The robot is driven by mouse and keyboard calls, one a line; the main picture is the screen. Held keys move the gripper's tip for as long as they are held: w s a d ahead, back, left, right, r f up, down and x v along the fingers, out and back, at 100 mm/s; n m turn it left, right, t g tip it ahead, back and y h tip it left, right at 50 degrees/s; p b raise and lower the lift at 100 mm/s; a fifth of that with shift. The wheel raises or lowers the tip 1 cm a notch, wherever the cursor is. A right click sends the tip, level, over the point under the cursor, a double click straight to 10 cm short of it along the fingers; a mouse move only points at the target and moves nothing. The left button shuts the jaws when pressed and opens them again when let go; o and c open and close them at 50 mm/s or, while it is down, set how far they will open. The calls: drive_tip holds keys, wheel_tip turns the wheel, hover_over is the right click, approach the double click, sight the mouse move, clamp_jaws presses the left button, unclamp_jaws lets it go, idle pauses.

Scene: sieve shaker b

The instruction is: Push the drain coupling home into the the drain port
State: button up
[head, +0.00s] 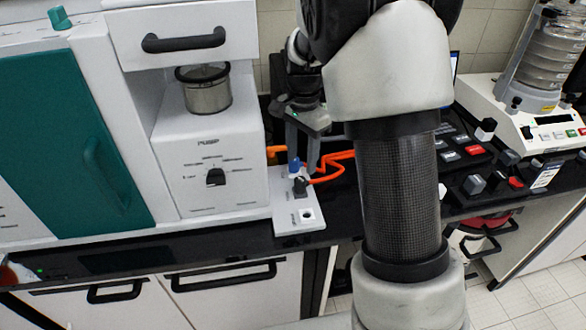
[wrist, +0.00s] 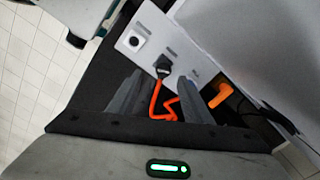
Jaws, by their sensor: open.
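A white panel (head: 291,221) stands upright-looking on the black counter, with a round dark hole (head: 307,214) low on it; the hole also shows in the wrist view (wrist: 138,40). A black plug-like fitting (wrist: 163,66) with an orange hose sits at the panel's middle position. It also shows in the head view (head: 300,187). The labels are too small to read, so I cannot tell which is the drain port or how deep the fitting sits. My gripper (head: 302,168) is open above the fitting, its fingers (wrist: 176,78) apart on either side of it in the wrist view. A blue part (head: 295,166) shows by the fingers.
Orange hose (head: 335,162) loops right of the panel. Black control blocks (head: 474,183) and a sieve shaker (head: 545,60) stand to the right. The counter's front edge is near.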

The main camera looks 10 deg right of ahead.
sight(300, 179)
drive_tip(key=shift+w+f, duration=0.45)
drive_tip(key=shift+w, duration=0.2)
drive_tip(key=shift+s, duration=0.1)
drive_tip(key=shift+r, duration=0.1)
drive_tip(key=shift+f, duration=0.2)
wheel_tip(300, 179, down, 9)
drive_tip(key=b, duration=0.6)
drive_tip(key=shift+r, duration=0.15)
idle(0.6)
